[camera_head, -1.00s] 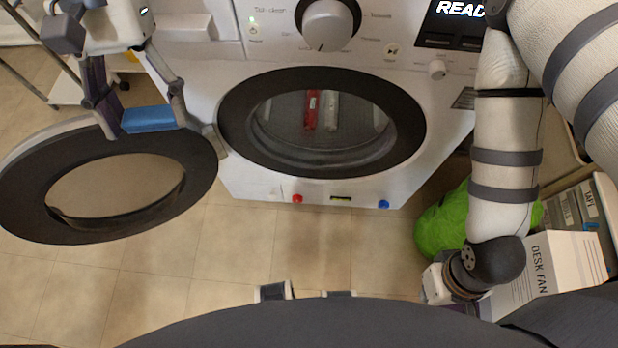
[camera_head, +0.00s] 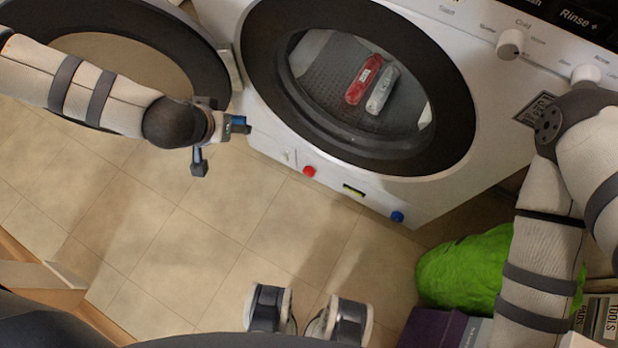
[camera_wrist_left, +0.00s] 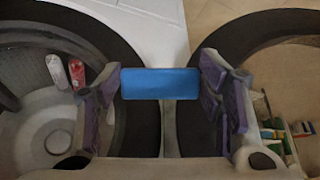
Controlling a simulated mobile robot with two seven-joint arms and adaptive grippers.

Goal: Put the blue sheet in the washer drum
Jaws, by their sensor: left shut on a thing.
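The blue sheet (camera_wrist_left: 160,83) is a small folded block between the two fingers of my left gripper (camera_wrist_left: 162,86), which is shut on it. In the head view my left gripper (camera_head: 222,145) is just left of the washer, near the door hinge, with a bit of the blue sheet (camera_head: 238,121) showing. The washer drum (camera_head: 350,100) is open and holds a red item (camera_head: 364,80) and a pale item (camera_head: 382,90). The drum (camera_wrist_left: 50,120) also shows at the left of the wrist view. The sheet is outside the drum. My right gripper is out of view.
The open round washer door (camera_head: 215,70) hangs left of the opening, behind my left arm. A green bundle (camera_head: 465,270) and a purple box (camera_head: 435,328) are at the lower right by my right arm. The tiled floor (camera_head: 210,235) before the washer is clear.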

